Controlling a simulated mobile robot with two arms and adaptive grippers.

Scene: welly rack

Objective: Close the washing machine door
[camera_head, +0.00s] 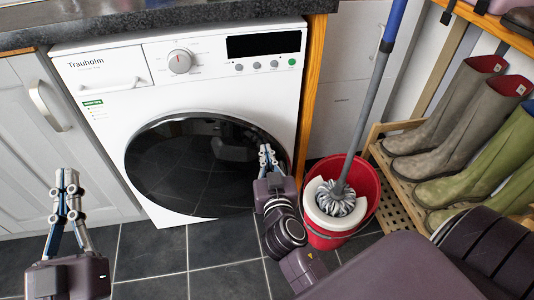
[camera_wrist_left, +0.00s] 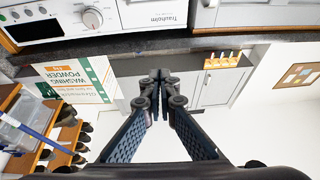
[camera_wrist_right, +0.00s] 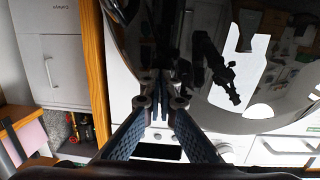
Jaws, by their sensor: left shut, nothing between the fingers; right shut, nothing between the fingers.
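The white washing machine (camera_head: 110,110) stands under the dark worktop. Its round dark glass door (camera_head: 185,165) covers the opening and looks flush or nearly so; I cannot tell whether it is latched. My right gripper (camera_head: 267,152) is shut and empty, with its tips at the door's right edge. In the right wrist view the shut fingertips (camera_wrist_right: 160,88) are in front of the dark glass door (camera_wrist_right: 215,45); contact is unclear. My left gripper (camera_head: 67,180) is shut and empty, left of the machine, before the white cupboard. It also shows in the left wrist view (camera_wrist_left: 156,80).
A red bucket (camera_head: 365,200) with a mop (camera_head: 358,120) stands on the floor right of my right gripper. A wooden rack (camera_head: 398,195) with several wellies is at the right. A washing powder box (camera_wrist_left: 80,80) shows in the left wrist view. Dark floor tiles (camera_head: 150,260) are clear in front.

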